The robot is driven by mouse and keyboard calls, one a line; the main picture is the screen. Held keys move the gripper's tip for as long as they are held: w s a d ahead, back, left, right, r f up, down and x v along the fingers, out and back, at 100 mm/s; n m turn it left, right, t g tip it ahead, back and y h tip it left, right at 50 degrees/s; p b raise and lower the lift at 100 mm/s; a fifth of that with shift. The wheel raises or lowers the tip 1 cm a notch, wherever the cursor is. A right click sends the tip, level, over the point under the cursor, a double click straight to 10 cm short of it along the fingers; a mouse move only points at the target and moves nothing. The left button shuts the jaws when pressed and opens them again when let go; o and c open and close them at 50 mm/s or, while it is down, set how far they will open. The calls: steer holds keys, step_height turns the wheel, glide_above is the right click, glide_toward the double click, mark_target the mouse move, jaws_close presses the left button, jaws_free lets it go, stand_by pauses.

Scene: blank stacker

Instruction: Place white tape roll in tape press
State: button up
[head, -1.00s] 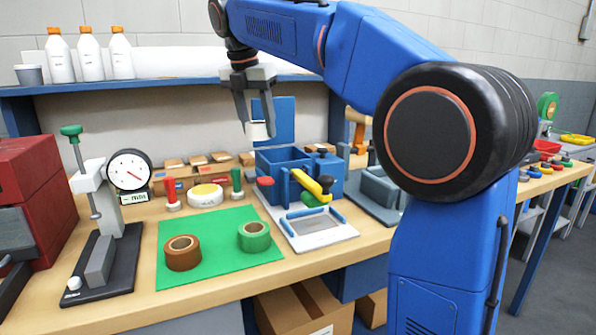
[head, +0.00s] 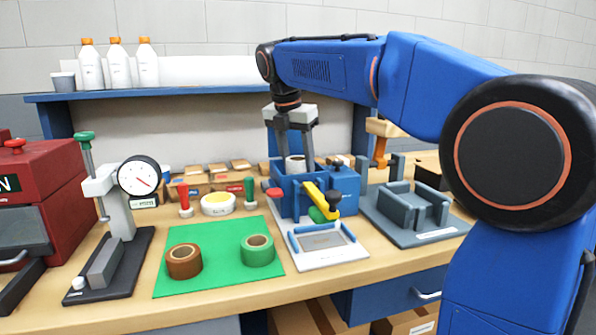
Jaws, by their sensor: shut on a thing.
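The white tape roll (head: 295,164) is between the fingers of my gripper (head: 295,158), which is shut on it. The roll is at the top opening of the blue tape press (head: 288,203), and its lower part is hidden behind the press's front wall. I cannot tell whether it touches the bottom inside. The press has a yellow lever (head: 320,200) with a black end, a red knob (head: 274,193) on its left and a pale plate (head: 325,243) in front.
A brown tape roll (head: 184,261) and a green tape roll (head: 257,250) lie on a green mat (head: 218,282). A gauge stand (head: 118,215) is at left. A grey fixture (head: 415,210) stands right of the press. Bottles (head: 117,65) stand on the shelf above.

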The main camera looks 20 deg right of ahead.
mark_target(297, 171)
steer(key=shift+f, duration=1.4)
steer(key=shift+f, duration=0.1)
steer(key=o, duration=1)
steer(key=v, duration=1.2)
steer(key=shift+s, duration=0.1)
